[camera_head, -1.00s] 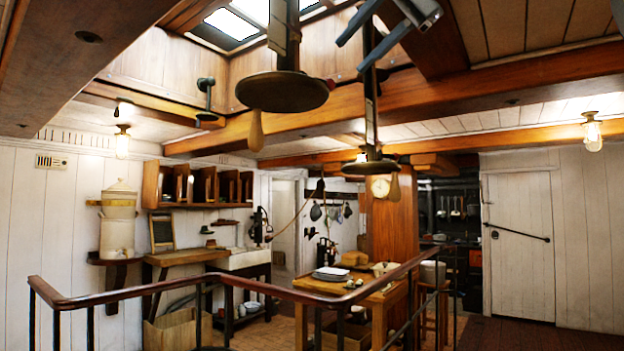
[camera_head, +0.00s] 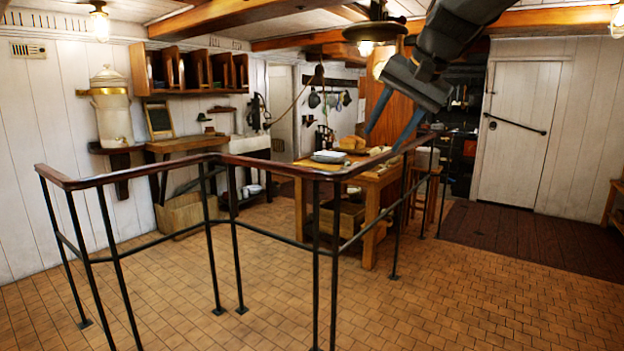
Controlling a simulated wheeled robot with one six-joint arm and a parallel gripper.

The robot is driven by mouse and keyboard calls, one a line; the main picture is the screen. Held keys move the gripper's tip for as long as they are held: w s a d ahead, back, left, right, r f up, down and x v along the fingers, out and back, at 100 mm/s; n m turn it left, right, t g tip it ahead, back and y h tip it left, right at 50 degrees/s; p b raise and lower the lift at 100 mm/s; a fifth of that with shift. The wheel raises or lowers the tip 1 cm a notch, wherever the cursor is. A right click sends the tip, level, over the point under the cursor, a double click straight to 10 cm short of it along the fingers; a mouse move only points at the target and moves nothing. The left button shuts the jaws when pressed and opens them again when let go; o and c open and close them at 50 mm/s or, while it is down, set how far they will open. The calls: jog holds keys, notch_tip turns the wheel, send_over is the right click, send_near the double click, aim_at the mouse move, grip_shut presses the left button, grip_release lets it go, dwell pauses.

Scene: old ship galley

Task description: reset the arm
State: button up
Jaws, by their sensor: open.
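My gripper (camera_head: 393,125) hangs from the top right of the head view, on my dark grey arm. Its two blue-grey fingers point down and to the left and stand apart, with nothing between them. In the picture it overlaps the wooden post and the far end of the handrail. How far it is from them I cannot tell.
A wooden handrail (camera_head: 140,173) on black posts crosses the foreground. Behind it stands a wooden table (camera_head: 372,182) with plates and bread. A hanging lamp (camera_head: 374,31) is near my arm. The tiled floor (camera_head: 460,290) at the right is clear; a white door (camera_head: 519,130) is beyond.

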jog(key=s+d+f+n+g+h+b, duration=0.1)
jog(key=s+f, duration=0.4)
jog(key=f, duration=0.6)
jog(key=s+d+f+n+g+h+b, duration=0.1)
jog(key=s+f, duration=0.4)
jog(key=f, duration=0.5)
jog(key=s+f+n+g+b, duration=0.1)
jog(key=s+f, duration=0.3)
jog(key=f, duration=0.7)
jog(key=shift+s+d+f+n+h, duration=0.3)
jog(key=shift+s+d+n+h, duration=0.1)
jog(key=s+f, duration=0.3)
jog(key=s+f+n+g, duration=0.1)
jog(key=s+f, duration=0.2)
jog(key=s+f+n, duration=0.1)
jog(key=s+f, duration=0.1)
jog(key=s, duration=0.1)
jog(key=shift+s+d+f+g+h+b, duration=0.25)
jog(key=shift+s+f+g+h+b, duration=0.05)
jog(key=shift+f+b, duration=0.1)
jog(key=shift+c, duration=0.4)
